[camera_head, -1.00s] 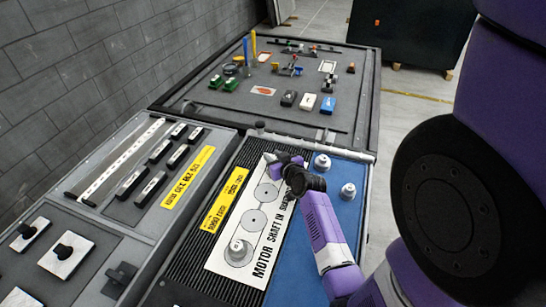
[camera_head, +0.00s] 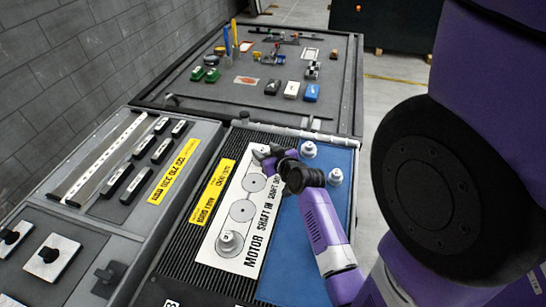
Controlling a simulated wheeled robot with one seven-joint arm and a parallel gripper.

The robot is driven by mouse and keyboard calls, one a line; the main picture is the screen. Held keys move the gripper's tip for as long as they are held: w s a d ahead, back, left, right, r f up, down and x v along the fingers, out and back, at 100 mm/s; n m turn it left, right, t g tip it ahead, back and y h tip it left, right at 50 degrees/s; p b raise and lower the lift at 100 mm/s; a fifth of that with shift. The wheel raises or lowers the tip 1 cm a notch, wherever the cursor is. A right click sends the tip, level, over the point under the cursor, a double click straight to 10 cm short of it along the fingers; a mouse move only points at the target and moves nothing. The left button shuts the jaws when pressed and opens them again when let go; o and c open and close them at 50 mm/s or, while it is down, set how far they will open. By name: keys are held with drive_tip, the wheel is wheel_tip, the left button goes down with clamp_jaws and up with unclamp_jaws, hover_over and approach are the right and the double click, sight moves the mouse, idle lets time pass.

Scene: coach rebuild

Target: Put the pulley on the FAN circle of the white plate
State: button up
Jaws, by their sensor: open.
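The white plate (camera_head: 218,258) lies on the black ribbed surface, with printed circles and black lettering along its right side. I can read MOTOR and SHAFT; the far lettering is unclear and I cannot read FAN. A grey pulley (camera_head: 229,242) sits on the nearest circle. Two grey circles (camera_head: 243,210) beyond it look bare. Two more grey pulleys stand on the blue mat: one far (camera_head: 308,150), one nearer and right (camera_head: 336,177). My gripper (camera_head: 262,155) is open above the plate's far end, left of both pulleys, and hides part of that end. I see nothing held.
A grey panel (camera_head: 122,238) with black blocks and a yellow label stands to the left. A far tray (camera_head: 200,105) holds small coloured parts. The blue mat (camera_head: 285,255) is free towards the front. My purple arm covers the right side.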

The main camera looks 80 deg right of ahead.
drive_tip(key=v, duration=0.6)
drive_tip(key=shift+s+a+r+b, duration=0.1)
drive_tip(key=shift+s+a+b, duration=0.1)
drive_tip(key=shift+b, duration=0.15)
drive_tip(key=w+a, duration=0.1)
drive_tip(key=a, duration=0.3)
drive_tip(key=w+a+n+t+y, duration=0.1)
drive_tip(key=a, duration=0.3)
drive_tip(key=w+a+f+n, duration=0.1)
drive_tip(key=a, duration=0.3)
drive_tip(key=shift+y, duration=0.3)
drive_tip(key=a, duration=0.3)
drive_tip(key=a+n+t+y, duration=0.1)
drive_tip(key=a, duration=0.2)
drive_tip(key=a+r+n+t, duration=0.1)
drive_tip(key=a, duration=0.2)
drive_tip(key=shift+a+y, duration=0.2)
drive_tip(key=shift+y, duration=0.1)
drive_tip(key=s+a+r+n+t+y, duration=0.1)
drive_tip(key=s+a+r+n+y, duration=0.2)
drive_tip(key=a, duration=0.6)
drive_tip(key=s+a+r+n+t+y, duration=0.2)
drive_tip(key=s+a+r+n+y, duration=0.1)
drive_tip(key=a+r, duration=0.4)
drive_tip(key=s+a+y, duration=0.1)
drive_tip(key=a, duration=0.1)
drive_tip(key=shift+s+a+y, duration=0.25)
drive_tip(key=shift+a+y, duration=0.05)
drive_tip(key=shift+r, duration=0.1)
